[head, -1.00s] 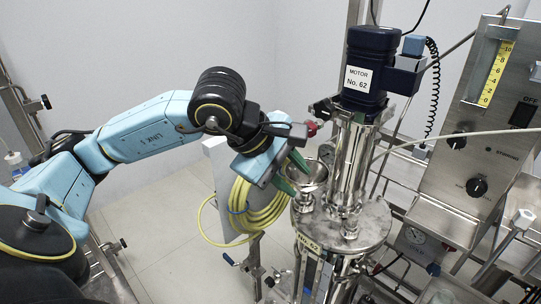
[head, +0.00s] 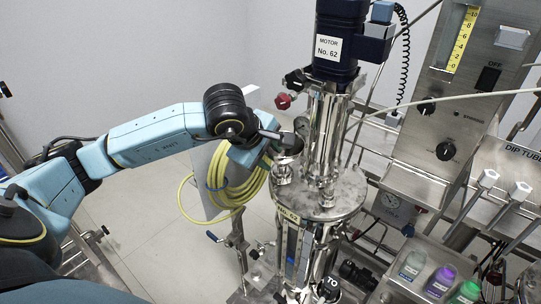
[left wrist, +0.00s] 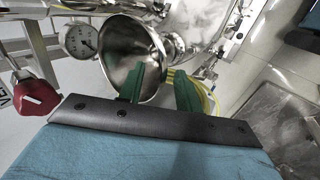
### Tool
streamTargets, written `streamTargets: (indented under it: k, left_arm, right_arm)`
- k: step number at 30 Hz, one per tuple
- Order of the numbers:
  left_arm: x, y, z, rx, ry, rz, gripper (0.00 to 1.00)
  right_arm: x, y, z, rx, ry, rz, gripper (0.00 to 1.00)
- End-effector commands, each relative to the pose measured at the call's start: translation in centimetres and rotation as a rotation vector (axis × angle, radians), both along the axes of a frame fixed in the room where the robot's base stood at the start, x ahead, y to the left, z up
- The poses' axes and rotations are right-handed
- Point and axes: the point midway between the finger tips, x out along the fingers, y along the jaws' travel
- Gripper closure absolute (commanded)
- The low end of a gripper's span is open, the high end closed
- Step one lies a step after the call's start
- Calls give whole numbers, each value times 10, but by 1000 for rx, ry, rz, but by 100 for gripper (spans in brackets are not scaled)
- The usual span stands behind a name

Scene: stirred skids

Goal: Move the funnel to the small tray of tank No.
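The funnel (head: 291,143) is a shiny metal cone at the top of the tank lid (head: 335,198), left of the motor column. In the left wrist view its wide mouth (left wrist: 118,48) faces the camera. My left gripper (head: 270,152) is at the funnel's left side. In the left wrist view its two green fingers (left wrist: 163,88) are apart: one overlaps the funnel mouth, the other is outside the rim. I cannot tell whether they touch it. A small tray is not clearly identifiable. My right gripper is not in view.
A yellow hose coil (head: 238,180) hangs left of the tank. A control panel (head: 450,110) stands at right. Several coloured bottles (head: 438,282) sit at lower right. A red knob (left wrist: 36,98) is near the gripper.

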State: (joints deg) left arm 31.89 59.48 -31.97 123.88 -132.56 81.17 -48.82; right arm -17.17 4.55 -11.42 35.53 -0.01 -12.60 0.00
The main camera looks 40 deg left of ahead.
Motion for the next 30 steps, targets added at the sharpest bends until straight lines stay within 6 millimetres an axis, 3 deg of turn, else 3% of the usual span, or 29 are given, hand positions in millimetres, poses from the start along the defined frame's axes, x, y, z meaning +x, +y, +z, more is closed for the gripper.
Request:
streamTargets:
  k: [13, 21, 30]
  left_arm:
    - [7, -1, -10, 0, -1, 0, 66]
    - [7, -1, -10, 0, 0, 0, 98]
    - [7, -1, -9, -1, 0, 1, 100]
  right_arm:
    - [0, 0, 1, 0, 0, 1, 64]
    - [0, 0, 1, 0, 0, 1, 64]
    - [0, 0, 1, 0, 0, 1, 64]
